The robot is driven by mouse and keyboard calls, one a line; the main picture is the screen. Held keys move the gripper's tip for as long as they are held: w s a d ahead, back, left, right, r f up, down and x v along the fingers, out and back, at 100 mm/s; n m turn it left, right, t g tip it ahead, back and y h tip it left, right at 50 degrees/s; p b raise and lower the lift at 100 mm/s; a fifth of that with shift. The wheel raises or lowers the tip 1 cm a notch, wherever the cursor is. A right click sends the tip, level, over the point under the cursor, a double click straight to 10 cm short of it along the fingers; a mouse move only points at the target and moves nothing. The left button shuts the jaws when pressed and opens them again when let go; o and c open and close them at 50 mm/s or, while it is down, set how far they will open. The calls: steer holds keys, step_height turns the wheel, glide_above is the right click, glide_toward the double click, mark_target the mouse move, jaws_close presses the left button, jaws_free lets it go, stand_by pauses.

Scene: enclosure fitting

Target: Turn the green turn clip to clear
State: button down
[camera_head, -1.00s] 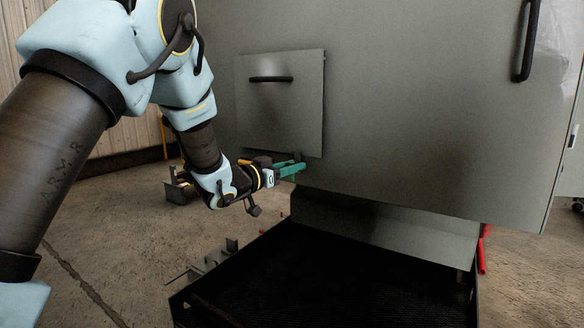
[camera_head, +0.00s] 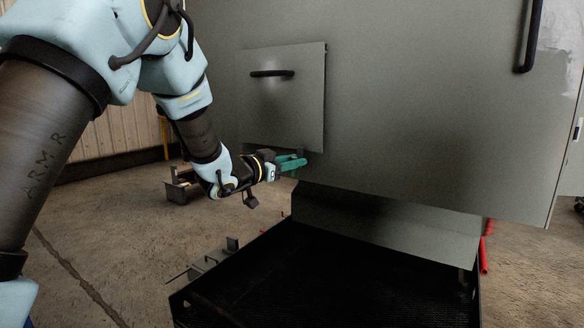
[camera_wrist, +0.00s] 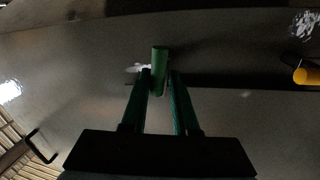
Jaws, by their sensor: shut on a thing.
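The green turn clip (camera_wrist: 159,58) shows in the wrist view as a short green bar between the tips of my gripper's two teal fingers. My gripper (camera_wrist: 161,74) is shut on it, one finger on each side. In the head view my gripper (camera_head: 298,162) is at the lower right corner of the small grey panel (camera_head: 290,105), which has a black handle (camera_head: 272,73). The clip is hard to separate from the teal fingers there. How far the clip is turned cannot be told clearly.
The large grey enclosure face (camera_head: 430,110) rises behind the panel, with a black handle (camera_head: 530,38) at upper right. A black open tray (camera_head: 330,285) lies below. A yellow-orange knob (camera_wrist: 306,76) is at right in the wrist view. A metal bracket (camera_head: 183,188) stands on the floor.

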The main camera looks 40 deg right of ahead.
steer(key=m+t+b, duration=0.1)
steer(key=m+b, duration=0.3)
steer(key=b, duration=0.2)
steer(key=s+f+m+y+b, duration=0.1)
steer(key=m+b, duration=0.4)
steer(key=b, duration=0.1)
steer(key=s+f+m+t+y+b, duration=0.1)
steer(key=m+b, duration=0.3)
steer(key=b, duration=0.2)
steer(key=shift+d+f+m+t, duration=0.2)
steer(key=shift+d+m+t, duration=0.1)
steer(key=shift+m, duration=0.1)
steer(key=c, duration=0.9)
jaws_free()
steer(key=shift+o, duration=0.4)
steer(key=shift+w+r+y, duration=0.1)
steer(key=shift+y, duration=0.2)
steer(key=shift+w+r, duration=0.1)
steer(key=shift+r, duration=0.05)
steer(key=shift+r, duration=0.1)
